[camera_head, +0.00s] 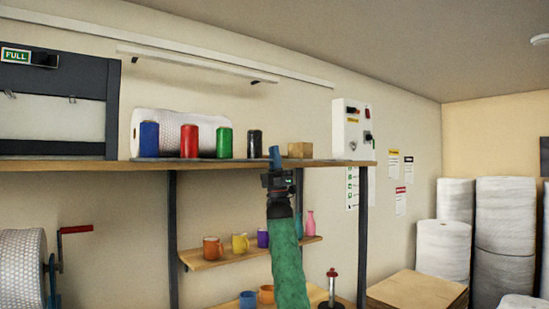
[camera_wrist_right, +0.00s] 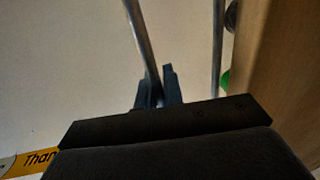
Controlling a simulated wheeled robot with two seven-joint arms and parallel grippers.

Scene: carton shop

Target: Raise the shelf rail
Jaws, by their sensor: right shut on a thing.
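My right gripper (camera_head: 275,158) is raised at the front edge of the upper shelf (camera_head: 90,166), on an arm in a green sleeve. In the right wrist view its dark fingers (camera_wrist_right: 158,90) are shut on a thin grey metal bar, which looks like the shelf rail (camera_wrist_right: 141,35). The bar runs from the fingers to the top of that view. A second thin metal bar (camera_wrist_right: 217,50) stands to its right, beside the wooden shelf board (camera_wrist_right: 265,80). I cannot clearly pick out the rail in the head view. My left gripper is not in view.
On the upper shelf stand blue (camera_head: 149,139), red (camera_head: 189,141), green (camera_head: 224,143) and black (camera_head: 255,144) cans, and a small box (camera_head: 299,150) right of my gripper. Mugs (camera_head: 213,247) stand on the lower shelf (camera_head: 215,258). A control box (camera_head: 352,130) hangs behind.

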